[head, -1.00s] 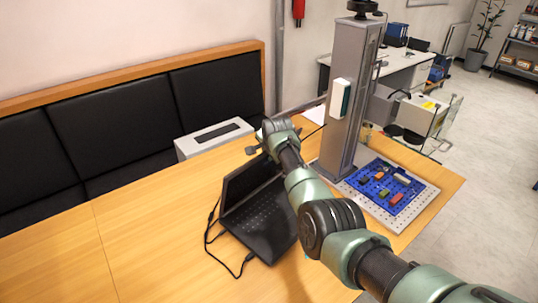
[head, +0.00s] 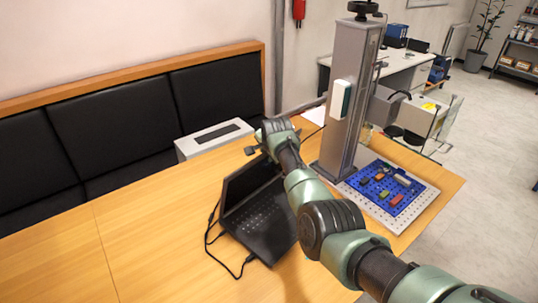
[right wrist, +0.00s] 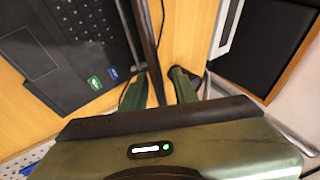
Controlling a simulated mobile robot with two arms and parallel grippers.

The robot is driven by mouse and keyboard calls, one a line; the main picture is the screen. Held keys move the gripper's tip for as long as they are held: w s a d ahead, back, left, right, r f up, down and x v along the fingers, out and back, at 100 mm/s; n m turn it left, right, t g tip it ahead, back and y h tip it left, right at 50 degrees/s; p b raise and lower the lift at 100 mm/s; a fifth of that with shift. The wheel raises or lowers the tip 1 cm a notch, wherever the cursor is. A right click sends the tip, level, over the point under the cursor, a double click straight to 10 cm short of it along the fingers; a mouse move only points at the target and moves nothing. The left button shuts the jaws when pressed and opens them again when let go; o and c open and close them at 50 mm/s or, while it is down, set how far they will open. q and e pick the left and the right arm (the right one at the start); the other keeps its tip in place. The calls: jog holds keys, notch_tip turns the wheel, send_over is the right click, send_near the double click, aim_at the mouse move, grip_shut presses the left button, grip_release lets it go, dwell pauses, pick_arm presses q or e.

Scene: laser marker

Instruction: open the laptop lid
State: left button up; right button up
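The black laptop (head: 262,226) is on the wooden table with its lid (head: 246,181) raised and its keyboard showing. My right arm hides the lid's right part. My right gripper (head: 252,150) is at the lid's upper edge, its fingers mostly hidden behind the wrist. In the right wrist view, the two green fingers of my right gripper (right wrist: 158,88) are apart. The lid (right wrist: 147,45) shows nearly edge-on and runs down toward the gap between them. I cannot tell whether either finger touches it. The laptop keyboard (right wrist: 92,22) is left of the lid there. My left gripper is not in view.
A grey laser marker column (head: 346,100) stands right of the laptop. Beside it, a perforated plate (head: 425,199) carries a blue tray (head: 369,192) with small coloured parts. A black cable (head: 209,236) lies left of the laptop. The table's left part is clear.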

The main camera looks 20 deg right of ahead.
jog(key=shift+s+f, duration=0.1)
dwell(0.4)
jog(key=v, duration=0.7)
jog(key=shift+s+r, duration=0.2)
jog(key=shift+r, duration=0.15)
jog(key=shift+a, duration=0.1)
